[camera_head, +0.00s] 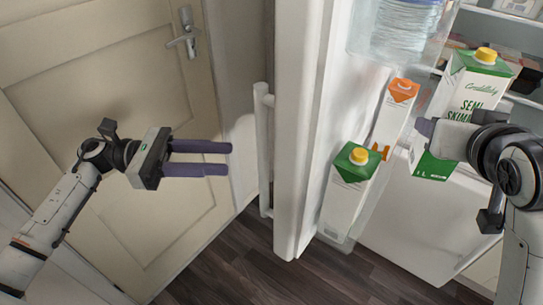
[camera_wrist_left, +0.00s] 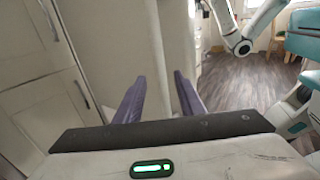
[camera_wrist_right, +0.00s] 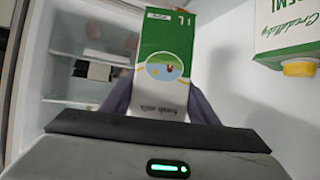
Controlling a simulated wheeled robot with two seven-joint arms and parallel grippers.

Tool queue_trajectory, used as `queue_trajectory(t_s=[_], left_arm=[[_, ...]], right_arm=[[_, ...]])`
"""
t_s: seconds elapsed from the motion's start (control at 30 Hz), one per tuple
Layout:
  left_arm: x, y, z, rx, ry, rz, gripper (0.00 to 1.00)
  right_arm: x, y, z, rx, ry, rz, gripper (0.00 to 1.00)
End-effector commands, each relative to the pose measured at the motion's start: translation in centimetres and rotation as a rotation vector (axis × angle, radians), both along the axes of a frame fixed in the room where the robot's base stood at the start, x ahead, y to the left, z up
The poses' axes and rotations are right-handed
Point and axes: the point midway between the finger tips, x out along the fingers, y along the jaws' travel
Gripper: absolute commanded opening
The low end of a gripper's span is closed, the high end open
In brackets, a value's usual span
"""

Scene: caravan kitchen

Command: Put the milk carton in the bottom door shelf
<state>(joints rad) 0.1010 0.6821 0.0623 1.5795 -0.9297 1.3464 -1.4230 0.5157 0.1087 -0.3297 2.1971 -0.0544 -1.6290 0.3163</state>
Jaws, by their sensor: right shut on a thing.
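The milk carton (camera_head: 475,85), white and green with a yellow cap and "SEMI SKIMM" lettering, is upright in front of the open fridge. My right gripper (camera_head: 428,130) is shut on it. The right wrist view shows this carton (camera_wrist_right: 163,62) between the purple fingers, upside down in that picture. The bottom door shelf (camera_head: 335,236) is at the low inner side of the fridge door, left of the held carton. My left gripper (camera_head: 229,159) is open and empty, left of the door; its spread fingers also show in the left wrist view (camera_wrist_left: 160,88).
Another green-topped carton (camera_head: 345,200) and an orange-topped carton (camera_head: 391,118) stand in the door shelf area. A clear upper door bin (camera_head: 405,30) sits above them. The white door edge (camera_head: 300,120) and its handle (camera_head: 262,150) stand between my arms. Fridge shelves (camera_wrist_right: 85,103) hold several items.

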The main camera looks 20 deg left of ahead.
Motion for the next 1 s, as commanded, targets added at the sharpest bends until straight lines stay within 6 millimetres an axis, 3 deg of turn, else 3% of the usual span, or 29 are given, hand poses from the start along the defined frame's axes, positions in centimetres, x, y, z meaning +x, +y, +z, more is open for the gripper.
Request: queue_trajectory(t_s=[0.03,0.3,0.5,1.0], left_arm=[[0.2,-0.9,0.4,-0.003,-0.001,-0.002,0.36],[1.5,-5.6,0.4,-0.006,0.002,-0.001,0.36],[2.2,-8.0,0.3,-0.005,0.002,0.000,0.36],[2.6,-9.2,0.0,-0.003,0.002,0.001,0.36]], right_arm=[[0.0,0.0,1.0,0.002,-0.013,0.000,0.00],[0.1,0.0,2.3,0.003,-0.013,0.000,0.00],[0.0,0.0,2.9,0.002,-0.013,0.000,0.00],[0.1,0.0,3.1,0.001,-0.013,0.000,0.00]])
